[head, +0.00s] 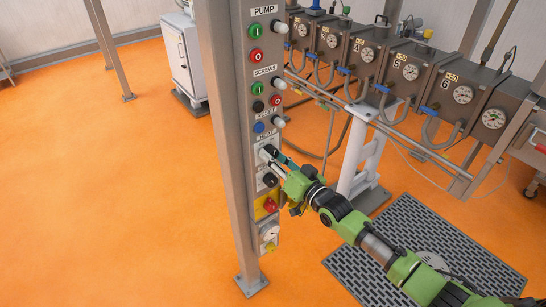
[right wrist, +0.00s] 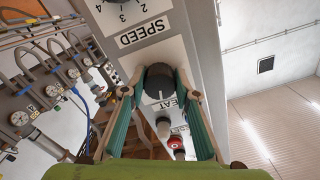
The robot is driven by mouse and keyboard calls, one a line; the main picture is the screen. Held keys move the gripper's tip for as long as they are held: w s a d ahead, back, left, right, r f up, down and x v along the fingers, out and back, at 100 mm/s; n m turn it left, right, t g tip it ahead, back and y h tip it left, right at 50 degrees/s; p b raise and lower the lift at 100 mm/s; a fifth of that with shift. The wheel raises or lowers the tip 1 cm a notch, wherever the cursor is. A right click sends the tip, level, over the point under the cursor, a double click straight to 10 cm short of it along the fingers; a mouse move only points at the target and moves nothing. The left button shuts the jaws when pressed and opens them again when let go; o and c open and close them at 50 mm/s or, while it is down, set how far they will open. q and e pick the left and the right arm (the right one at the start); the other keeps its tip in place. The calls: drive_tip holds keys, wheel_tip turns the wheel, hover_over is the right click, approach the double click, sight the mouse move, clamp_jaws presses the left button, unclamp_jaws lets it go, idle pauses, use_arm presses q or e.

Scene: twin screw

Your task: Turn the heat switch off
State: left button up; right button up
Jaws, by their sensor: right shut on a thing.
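The control panel (head: 263,130) is a tall grey strip on a metal post, with labels PUMP, SCREWS, RESET and HEAT. My right gripper (head: 270,155) is at the panel just below the HEAT label and hides most of the switch there. In the right wrist view the heat switch (right wrist: 160,82) is a round black knob with a white mark, beside a partly covered label ending in "EAT". My right gripper (right wrist: 159,97) has its two green fingers on either side of this knob and is shut on it. My left gripper is not in view.
Below the gripper are a black knob (head: 270,180) and a red button on yellow (head: 270,205). Above it are a blue button (head: 259,127) and several other buttons. A row of grey barrel sections with gauges (head: 410,72) stands behind right. Orange floor (head: 110,200) is open at left.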

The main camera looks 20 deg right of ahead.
drive_tip(key=shift+d+n+b, duration=0.1)
drive_tip(key=shift+n+b, duration=0.25)
drive_tip(key=shift+n, duration=3.95)
drive_tip(key=o, duration=1.1)
drive_tip(key=shift+s+d+f, duration=0.1)
drive_tip(key=shift+s, duration=0.05)
drive_tip(key=v, duration=1.1)
drive_tip(key=shift+s, duration=0.35)
drive_tip(key=shift+d, duration=0.1)
